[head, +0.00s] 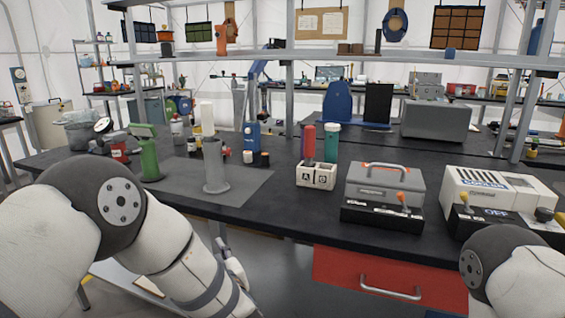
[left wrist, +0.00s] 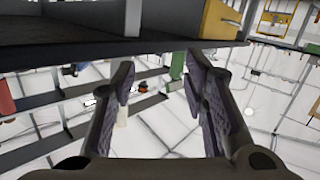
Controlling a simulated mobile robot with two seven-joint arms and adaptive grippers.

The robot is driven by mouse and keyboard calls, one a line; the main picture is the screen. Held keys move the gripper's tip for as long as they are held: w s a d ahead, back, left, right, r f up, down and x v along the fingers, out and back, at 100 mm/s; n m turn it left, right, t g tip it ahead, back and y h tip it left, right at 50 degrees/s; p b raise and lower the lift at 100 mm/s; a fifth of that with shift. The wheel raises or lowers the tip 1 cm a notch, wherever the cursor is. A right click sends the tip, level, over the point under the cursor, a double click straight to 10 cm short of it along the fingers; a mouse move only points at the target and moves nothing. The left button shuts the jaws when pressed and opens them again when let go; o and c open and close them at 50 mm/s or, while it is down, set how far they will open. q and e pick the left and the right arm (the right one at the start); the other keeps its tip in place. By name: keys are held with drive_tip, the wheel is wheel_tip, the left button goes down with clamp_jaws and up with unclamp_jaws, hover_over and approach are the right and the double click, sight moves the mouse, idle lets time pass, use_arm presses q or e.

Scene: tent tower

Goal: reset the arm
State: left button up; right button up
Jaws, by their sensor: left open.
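My left arm (head: 185,262) comes in from the left, bent down in front of the black bench. Part of my left gripper (head: 232,268) shows below the bench's front edge in the head view; the arm hides much of it. In the left wrist view the two dark fingers of my left gripper (left wrist: 162,85) are spread apart with nothing between them. Only an upper part of my right arm (head: 505,265) shows at the lower right; its gripper is out of view.
The bench (head: 290,205) holds a green bottle-like object (head: 150,160), a grey cylinder (head: 215,165), a white two-slot holder (head: 316,177), a grey box (head: 385,185) and a white cooler (head: 500,190). A red drawer (head: 335,272) lies below the edge. Open floor shows beneath the bench at left.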

use_arm(q)
drive_tip(key=s+a+f+m+g+h, duration=0.2)
drive_tip(key=s+f+m+g+h, duration=0.15)
drive_tip(key=s+f, duration=0.8)
drive_tip(key=s+a+f+m+g+h, duration=0.25)
drive_tip(key=s+f+g, duration=0.25)
drive_tip(key=s+f, duration=0.7)
drive_tip(key=s+a+g+h, duration=0.1)
drive_tip(key=s+g, duration=0.6)
drive_tip(key=s, duration=1.7)
drive_tip(key=shift+s+a+r+m+g, duration=0.25)
drive_tip(key=shift+a+r+m+g, duration=0.1)
drive_tip(key=shift+a+r, duration=0.15)
drive_tip(key=shift+w+f, duration=0.1)
